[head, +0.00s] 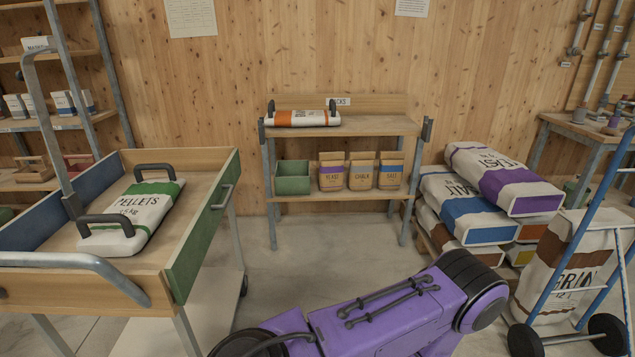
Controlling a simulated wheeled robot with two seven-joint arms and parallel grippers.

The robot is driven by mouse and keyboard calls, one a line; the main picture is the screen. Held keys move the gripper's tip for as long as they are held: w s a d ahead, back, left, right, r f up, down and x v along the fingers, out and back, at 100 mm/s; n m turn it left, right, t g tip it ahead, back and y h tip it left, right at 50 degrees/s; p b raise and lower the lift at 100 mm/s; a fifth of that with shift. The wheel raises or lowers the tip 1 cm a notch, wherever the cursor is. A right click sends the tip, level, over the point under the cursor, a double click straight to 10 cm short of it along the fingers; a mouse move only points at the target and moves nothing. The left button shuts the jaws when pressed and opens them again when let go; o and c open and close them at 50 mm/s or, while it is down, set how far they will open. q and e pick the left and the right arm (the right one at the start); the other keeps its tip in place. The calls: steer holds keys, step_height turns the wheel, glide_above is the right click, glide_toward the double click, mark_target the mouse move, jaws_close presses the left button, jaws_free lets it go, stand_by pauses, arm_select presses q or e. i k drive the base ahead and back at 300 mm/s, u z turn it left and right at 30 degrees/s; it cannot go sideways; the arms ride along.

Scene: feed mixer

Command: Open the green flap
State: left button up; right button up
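The green flap (203,232) is the right side wall of a wooden cart (197,159) at the left. It stands upright along the cart's edge and is shut. A grey bar handle (222,197) is on its outer face, towards the far end. A white and green PELLETS sack (140,212) with two dark handles lies in the cart, left of the flap. Neither my left nor my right gripper is in view.
A blue side wall (42,212) and a grey push rail (75,262) bound the cart. A shelf bench (360,126) with small bags stands at the back. Stacked sacks (505,180) and a blue hand truck (577,265) stand right.

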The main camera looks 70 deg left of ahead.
mark_target(181, 270)
steer(key=u, duration=2.9)
steer(key=k, duration=0.55)
steer(key=z, duration=0.15)
steer(key=i, duration=0.6)
steer(key=z, duration=0.25)
